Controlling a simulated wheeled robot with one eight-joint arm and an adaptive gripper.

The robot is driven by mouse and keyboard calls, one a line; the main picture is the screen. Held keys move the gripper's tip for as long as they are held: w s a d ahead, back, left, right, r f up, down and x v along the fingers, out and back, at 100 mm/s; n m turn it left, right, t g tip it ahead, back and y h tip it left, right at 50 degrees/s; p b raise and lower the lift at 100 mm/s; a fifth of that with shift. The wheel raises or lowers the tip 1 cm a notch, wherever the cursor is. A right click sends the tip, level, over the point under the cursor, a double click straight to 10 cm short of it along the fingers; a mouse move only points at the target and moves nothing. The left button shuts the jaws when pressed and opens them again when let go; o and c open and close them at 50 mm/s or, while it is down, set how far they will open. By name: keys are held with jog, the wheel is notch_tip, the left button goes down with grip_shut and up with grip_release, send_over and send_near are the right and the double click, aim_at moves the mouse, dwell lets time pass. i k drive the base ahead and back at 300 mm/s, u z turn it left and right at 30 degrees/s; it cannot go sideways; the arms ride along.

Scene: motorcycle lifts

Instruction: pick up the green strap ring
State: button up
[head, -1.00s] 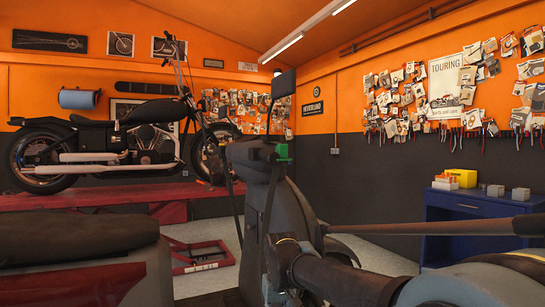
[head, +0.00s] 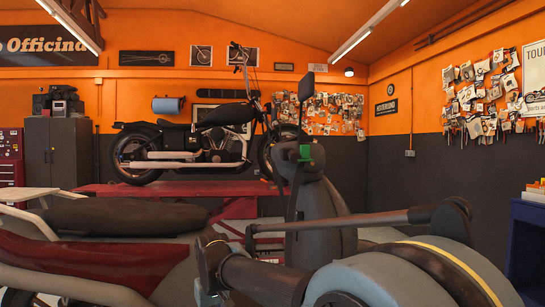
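A small green piece (head: 314,154), which looks like the green strap ring, sits at the top of a dark upright motorcycle part, below a black mirror (head: 309,81). A black strap (head: 295,195) hangs down beside it. Its ring shape cannot be made out. My arm comes in from the lower right. Its dark end, where my gripper (head: 208,265) seems to be, is at lower centre-left, lower than the green piece and left of it, apart from it in the picture. The fingers cannot be made out. A pale green patch shows at the bottom below this end.
A near motorcycle with a dark seat (head: 130,216) and red body fills the lower left. Another motorcycle (head: 205,145) stands on a red lift (head: 150,189) behind. A grey cabinet (head: 60,152) is at left, a blue cabinet (head: 528,245) at the right edge.

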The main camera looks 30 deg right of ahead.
aim_at(305, 149)
jog(key=u, duration=1.35)
jog(key=k, duration=2.65)
jog(key=z, duration=1.35)
jog(key=i, duration=0.55)
